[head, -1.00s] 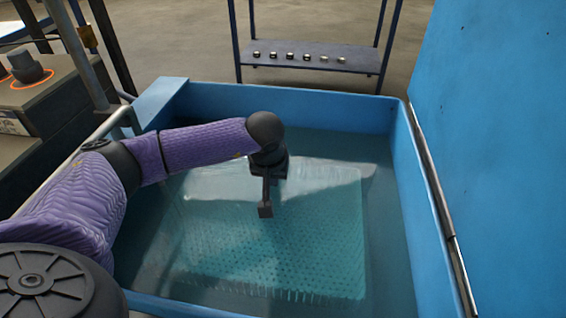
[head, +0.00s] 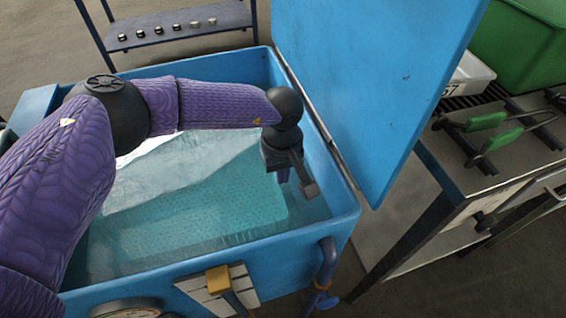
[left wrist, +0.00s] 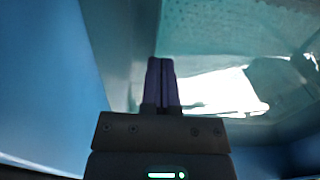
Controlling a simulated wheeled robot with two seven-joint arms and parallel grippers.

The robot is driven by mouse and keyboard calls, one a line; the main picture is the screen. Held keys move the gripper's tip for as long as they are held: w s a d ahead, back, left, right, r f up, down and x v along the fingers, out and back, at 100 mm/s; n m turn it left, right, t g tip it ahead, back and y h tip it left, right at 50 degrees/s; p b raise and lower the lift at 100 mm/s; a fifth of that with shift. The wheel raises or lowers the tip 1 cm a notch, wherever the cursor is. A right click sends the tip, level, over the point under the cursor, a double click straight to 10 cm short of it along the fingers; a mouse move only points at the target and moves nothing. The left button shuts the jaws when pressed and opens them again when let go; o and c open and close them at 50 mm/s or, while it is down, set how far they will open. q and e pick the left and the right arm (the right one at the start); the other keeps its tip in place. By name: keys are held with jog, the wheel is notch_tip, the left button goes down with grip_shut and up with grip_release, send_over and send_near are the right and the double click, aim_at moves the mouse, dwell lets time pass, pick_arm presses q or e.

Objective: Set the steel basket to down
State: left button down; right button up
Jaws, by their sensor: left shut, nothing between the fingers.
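The steel basket (head: 200,215) shows as a pale perforated sheet under the water in the open blue tank (head: 345,215). Its holes also show at the top of the left wrist view (left wrist: 240,25). My left gripper (head: 307,188) is over the tank's right part, near the right wall and beyond the basket's right edge. Its fingers (left wrist: 161,82) are closed together with nothing between them. I cannot tell whether they touch the water. My left arm hides part of the basket's left side. My right gripper is not in view.
The tank's raised blue lid (head: 385,80) stands along its right side. A bench with green handles (head: 487,121) and a green bin (head: 525,45) is right.

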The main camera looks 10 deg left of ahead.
aim_at(282, 197)
pick_arm(q)
notch_tip(282, 197, down, 5)
jog(key=shift+f+b, duration=0.1)
jog(key=shift+b, duration=0.85)
jog(key=shift+f, duration=0.4)
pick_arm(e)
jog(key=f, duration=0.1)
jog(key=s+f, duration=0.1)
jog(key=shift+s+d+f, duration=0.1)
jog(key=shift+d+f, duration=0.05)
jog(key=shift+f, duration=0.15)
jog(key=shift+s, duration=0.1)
